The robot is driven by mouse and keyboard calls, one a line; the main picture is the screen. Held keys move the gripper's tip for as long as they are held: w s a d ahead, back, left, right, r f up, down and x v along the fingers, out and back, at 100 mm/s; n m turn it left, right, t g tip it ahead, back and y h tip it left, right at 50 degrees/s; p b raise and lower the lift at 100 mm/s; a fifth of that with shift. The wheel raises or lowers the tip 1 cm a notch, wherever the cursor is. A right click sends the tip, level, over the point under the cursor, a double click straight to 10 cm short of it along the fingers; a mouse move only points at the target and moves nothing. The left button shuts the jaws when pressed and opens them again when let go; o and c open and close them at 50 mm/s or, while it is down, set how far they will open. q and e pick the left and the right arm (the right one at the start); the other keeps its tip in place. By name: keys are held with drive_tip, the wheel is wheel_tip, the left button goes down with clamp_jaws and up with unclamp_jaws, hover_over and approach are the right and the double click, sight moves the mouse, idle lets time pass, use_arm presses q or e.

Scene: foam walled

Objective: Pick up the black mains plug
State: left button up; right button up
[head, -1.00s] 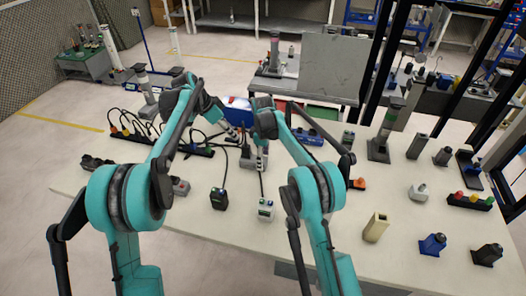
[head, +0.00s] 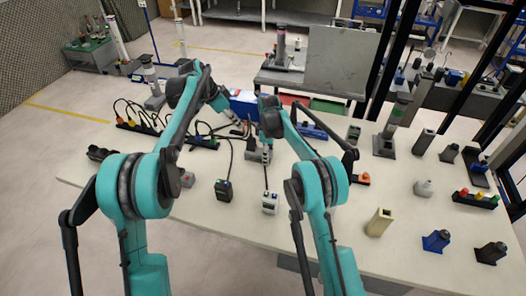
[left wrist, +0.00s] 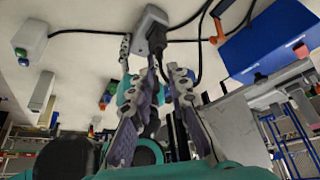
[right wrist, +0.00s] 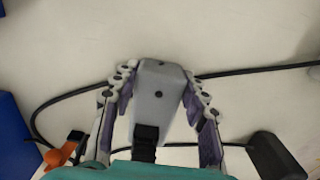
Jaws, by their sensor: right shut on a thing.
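The black mains plug (left wrist: 157,42) sits against the end of a grey socket block (left wrist: 150,20) in the left wrist view. In the right wrist view the plug (right wrist: 145,140) is at the block's near end. My right gripper (right wrist: 157,74) is shut on the grey block (right wrist: 158,95), one finger along each side. My left gripper (left wrist: 163,74) is open, its fingertips just short of the plug, with nothing seen between them. In the head view my left gripper (head: 243,130) is close to the right one (head: 263,150), and the plug cannot be made out there.
A blue bin (head: 243,104) stands behind the grippers. A power strip with several cables (head: 138,127) lies on the left. A black box (head: 223,190) and a white box (head: 270,203) stand in front. Several holders and blocks stand on the right. Black cables run around the grey block.

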use_arm(q)
wheel_tip(320, 180, up, 4)
drive_tip(key=w+m+g, duration=0.1)
drive_tip(key=m, duration=0.1)
approach(250, 136)
drive_tip(key=shift+w+d, duration=0.65)
drive_tip(key=shift+d, duration=0.5)
drive_tip(key=shift+y, duration=0.3)
drive_tip(key=shift+s+a+x, duration=0.15)
drive_tip(key=shift+s+x, duration=0.05)
drive_tip(key=shift+x, duration=1.3)
drive_tip(key=shift+s+a+x, duration=0.1)
drive_tip(key=shift+s+x, duration=0.05)
drive_tip(key=shift+x, duration=1.35)
drive_tip(key=shift+f, duration=0.15)
clamp_jaws()
